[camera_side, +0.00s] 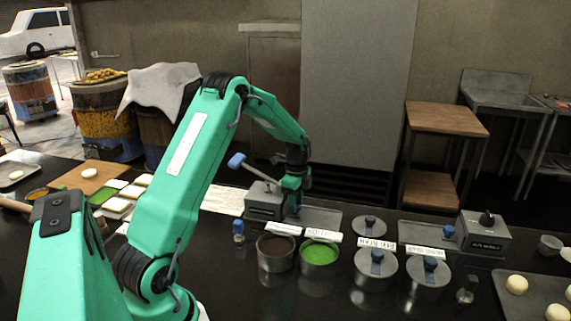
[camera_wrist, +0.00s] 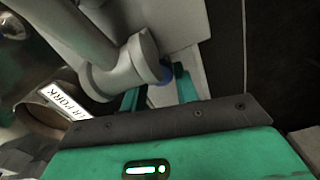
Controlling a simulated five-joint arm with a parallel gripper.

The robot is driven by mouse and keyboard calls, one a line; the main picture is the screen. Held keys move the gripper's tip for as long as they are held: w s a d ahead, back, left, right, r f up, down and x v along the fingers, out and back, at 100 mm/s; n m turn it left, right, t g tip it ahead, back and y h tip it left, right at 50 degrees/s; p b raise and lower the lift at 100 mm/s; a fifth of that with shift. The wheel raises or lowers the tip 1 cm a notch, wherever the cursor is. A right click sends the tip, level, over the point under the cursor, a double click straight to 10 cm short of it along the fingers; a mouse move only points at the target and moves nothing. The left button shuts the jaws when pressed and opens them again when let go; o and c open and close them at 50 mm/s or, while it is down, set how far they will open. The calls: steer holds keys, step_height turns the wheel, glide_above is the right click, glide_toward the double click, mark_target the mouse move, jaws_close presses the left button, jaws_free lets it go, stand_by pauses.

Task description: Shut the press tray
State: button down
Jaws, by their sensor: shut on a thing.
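The grey press (camera_side: 264,197) stands mid-counter, with a lever ending in a blue grip (camera_side: 237,160). Its flat grey tray (camera_side: 322,216) lies to the right of the press body, out in the open. My gripper (camera_side: 294,207) points down beside the press's right side, over the near-left part of the tray. In the wrist view my gripper (camera_wrist: 160,90) has its two green fingers either side of a blue knob (camera_wrist: 166,73), shut on it. A pale grey cylinder (camera_wrist: 145,55) hides part of the knob and one finger.
Tubs of brown filling (camera_side: 276,253) and green filling (camera_side: 320,253) stand in front. Lidded pots (camera_side: 375,268) are to their right. A second grey device (camera_side: 484,238) with a dial stands farther right. Dough balls (camera_side: 517,284) lie on a tray at right.

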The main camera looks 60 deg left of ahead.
steer(key=shift+s+a, duration=0.25)
steer(key=c, duration=1.1)
jaws_free()
steer(key=shift+o, duration=0.2)
steer(key=shift+w+d+r, duration=0.1)
steer(key=shift+r, duration=0.05)
steer(key=shift+r, duration=3.8)
